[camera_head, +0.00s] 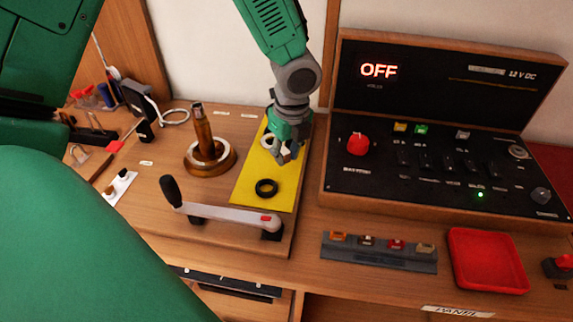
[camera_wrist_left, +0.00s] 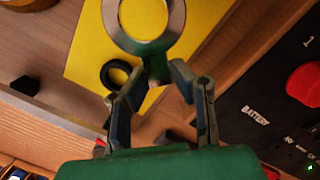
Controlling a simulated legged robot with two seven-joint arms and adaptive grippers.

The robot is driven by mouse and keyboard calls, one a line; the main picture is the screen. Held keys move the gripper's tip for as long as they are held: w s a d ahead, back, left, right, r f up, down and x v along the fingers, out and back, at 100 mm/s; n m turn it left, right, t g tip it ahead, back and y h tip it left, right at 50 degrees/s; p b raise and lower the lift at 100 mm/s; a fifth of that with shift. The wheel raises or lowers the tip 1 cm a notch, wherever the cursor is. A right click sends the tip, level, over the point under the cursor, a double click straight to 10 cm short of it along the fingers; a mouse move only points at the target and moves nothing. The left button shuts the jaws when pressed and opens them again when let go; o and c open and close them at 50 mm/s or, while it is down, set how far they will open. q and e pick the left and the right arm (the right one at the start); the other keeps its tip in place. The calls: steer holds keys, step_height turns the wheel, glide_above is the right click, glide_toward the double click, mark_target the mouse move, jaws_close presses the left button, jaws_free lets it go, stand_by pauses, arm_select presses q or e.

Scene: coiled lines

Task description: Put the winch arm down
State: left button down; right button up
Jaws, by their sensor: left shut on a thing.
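My left gripper (camera_head: 284,152) is over the upper part of the yellow mat (camera_head: 250,180). It is shut on a grey metal ring with a short stem, which I take to be the winch arm (camera_wrist_left: 147,47). In the wrist view the fingers (camera_wrist_left: 158,78) hold it by the stem, with the ring pointing away from them over the mat. In the head view the fingers mostly hide it. I cannot tell whether it touches the mat. My right gripper is not in view.
A black ring (camera_head: 266,188) lies on the mat. The bronze winch drum (camera_head: 205,145) stands to the left. A crank handle with a black grip (camera_head: 230,215) lies in front. A black panel reading OFF (camera_head: 440,160) and a red tray (camera_head: 487,261) are at the right.

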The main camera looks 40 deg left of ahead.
mark_target(288, 175)
arm_select(q)
steer(key=f, duration=0.2)
steer(key=d+f, duration=0.1)
steer(key=f, duration=0.1)
steer(key=shift+a, duration=0.25)
steer(key=c, duration=1.4)
jaws_free()
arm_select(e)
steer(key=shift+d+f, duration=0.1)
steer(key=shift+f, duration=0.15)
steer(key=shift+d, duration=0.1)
arm_select(q)
steer(key=shift+d+r, duration=0.1)
steer(key=shift+r, duration=0.05)
steer(key=shift+w+d+r, duration=0.1)
steer(key=shift+r, duration=0.3)
step_height(288, 175, up, 11)
steer(key=d+p, duration=0.1)
steer(key=shift+s, duration=0.2)
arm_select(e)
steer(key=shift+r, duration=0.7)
